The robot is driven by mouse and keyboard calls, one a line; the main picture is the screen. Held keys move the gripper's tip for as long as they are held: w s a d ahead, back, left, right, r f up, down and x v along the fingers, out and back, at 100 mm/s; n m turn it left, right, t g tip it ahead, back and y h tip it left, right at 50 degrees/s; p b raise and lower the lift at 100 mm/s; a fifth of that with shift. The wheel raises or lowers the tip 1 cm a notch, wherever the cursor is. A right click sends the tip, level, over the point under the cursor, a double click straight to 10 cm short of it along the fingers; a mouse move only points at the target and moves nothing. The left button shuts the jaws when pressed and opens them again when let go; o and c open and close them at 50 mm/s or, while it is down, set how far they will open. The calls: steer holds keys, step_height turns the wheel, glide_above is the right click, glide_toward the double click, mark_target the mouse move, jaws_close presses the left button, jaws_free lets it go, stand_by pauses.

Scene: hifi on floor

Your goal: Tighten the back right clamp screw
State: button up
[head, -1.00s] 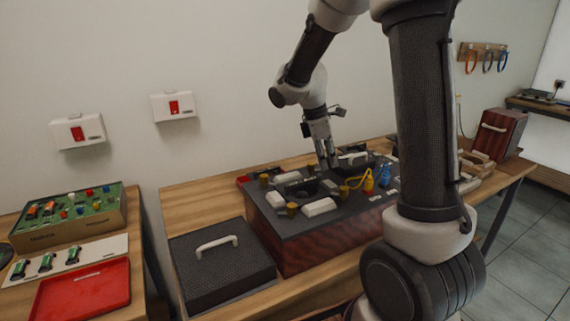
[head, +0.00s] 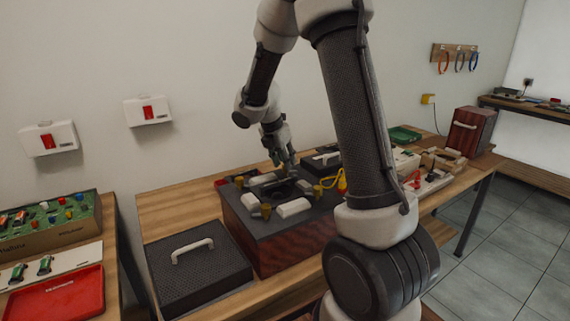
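A dark-topped box with reddish wooden sides (head: 295,241) stands on the workbench. Brass-coloured clamp screws stand around a dark round opening in its top (head: 284,191), among pale blocks: one at the back left (head: 239,182), one at the front left (head: 266,210) and one at the front right (head: 318,191). My gripper (head: 285,164) points down, slightly tilted, over the back right part of this group. The back right clamp screw is not clearly visible; my gripper covers that spot. I cannot tell whether the fingers touch it or how far apart they are.
A black lid with a pale handle (head: 193,246) lies left of the box. A yellow cable (head: 341,181) and a handled dark block (head: 322,158) are close by on the right. A green tray (head: 404,135) and a reddish case (head: 471,132) stand farther right.

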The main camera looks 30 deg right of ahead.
steer(key=shift+x, duration=0.9)
jaws_close()
